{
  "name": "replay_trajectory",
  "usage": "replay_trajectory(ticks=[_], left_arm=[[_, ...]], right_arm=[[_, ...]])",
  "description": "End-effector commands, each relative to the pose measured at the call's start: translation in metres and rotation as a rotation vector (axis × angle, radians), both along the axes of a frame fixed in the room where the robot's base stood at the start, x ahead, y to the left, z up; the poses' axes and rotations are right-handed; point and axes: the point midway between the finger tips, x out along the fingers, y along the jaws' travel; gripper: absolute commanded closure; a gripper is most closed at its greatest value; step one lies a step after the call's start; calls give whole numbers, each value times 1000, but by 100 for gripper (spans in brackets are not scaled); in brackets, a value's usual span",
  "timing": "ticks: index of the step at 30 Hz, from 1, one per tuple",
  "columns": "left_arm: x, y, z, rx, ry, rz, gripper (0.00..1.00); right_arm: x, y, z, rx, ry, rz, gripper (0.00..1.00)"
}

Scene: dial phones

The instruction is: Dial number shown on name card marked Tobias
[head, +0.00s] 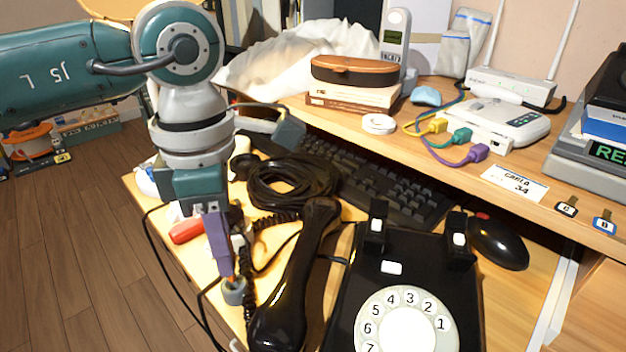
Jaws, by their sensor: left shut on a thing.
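A black rotary phone (352,300) stands on the desk, its white dial (405,325) cut off by the bottom edge. Its cradle is empty, and the black handset (300,270) lies to its left. A white name card (515,184) on the raised shelf seems to read "Carla 34"; I see no card marked Tobias. My left gripper (213,212) points down left of the handset, shut on a slim purple stick (219,245). My right gripper is not in view.
A coiled black cable (290,182), a keyboard (385,185) and a black mouse (498,243) crowd the desk. A red object (187,231) lies by my left gripper. The shelf holds a cordless phone (395,40), a glasses case (353,70) and a white router (512,88).

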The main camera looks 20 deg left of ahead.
Motion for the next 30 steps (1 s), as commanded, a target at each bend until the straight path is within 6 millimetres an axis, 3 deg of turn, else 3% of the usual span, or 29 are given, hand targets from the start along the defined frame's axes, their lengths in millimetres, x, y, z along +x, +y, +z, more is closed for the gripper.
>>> replay_trajectory(ticks=[30], left_arm=[[0,0,-15,1,1,0,100]], right_arm=[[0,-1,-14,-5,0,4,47]])
